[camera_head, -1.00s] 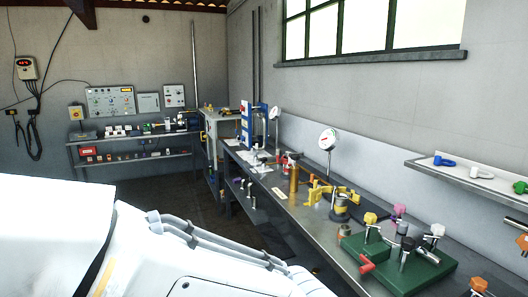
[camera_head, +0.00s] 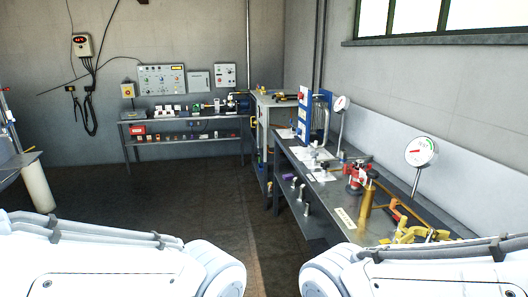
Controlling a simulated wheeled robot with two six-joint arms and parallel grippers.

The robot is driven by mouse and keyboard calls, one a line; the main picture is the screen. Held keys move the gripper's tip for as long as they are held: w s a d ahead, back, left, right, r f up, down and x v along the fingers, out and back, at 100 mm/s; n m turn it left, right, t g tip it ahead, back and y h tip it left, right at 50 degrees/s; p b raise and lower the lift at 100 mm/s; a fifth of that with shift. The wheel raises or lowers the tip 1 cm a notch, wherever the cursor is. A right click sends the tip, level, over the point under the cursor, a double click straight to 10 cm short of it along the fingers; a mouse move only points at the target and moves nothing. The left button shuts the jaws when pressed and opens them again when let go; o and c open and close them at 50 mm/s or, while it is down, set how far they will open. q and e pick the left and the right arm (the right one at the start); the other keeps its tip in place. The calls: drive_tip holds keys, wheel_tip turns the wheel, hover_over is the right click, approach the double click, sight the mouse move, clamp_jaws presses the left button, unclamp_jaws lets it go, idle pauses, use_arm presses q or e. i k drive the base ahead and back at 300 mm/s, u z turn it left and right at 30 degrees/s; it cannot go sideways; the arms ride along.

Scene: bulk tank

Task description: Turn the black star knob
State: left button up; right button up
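I cannot make out a black star knob in the head view now. Small fittings on the right-hand bench (camera_head: 318,214) are too small to tell apart, among them a red valve-like part (camera_head: 356,177) and a small dark-topped fitting (camera_head: 325,167). My two white arms show along the bottom edge, one at left and one at right. Neither gripper is in view, so I cannot see what they hold.
A gold cylinder (camera_head: 367,208), yellow clamps (camera_head: 408,234) and a dial gauge (camera_head: 420,152) stand on the right bench. A back bench (camera_head: 135,115) sits below a control panel (camera_head: 162,79). The floor (camera_head: 160,190) between is clear.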

sight(324, 165)
drive_tip(key=u, duration=0.15)
drive_tip(key=i, duration=2.1)
drive_tip(key=z, duration=0.4)
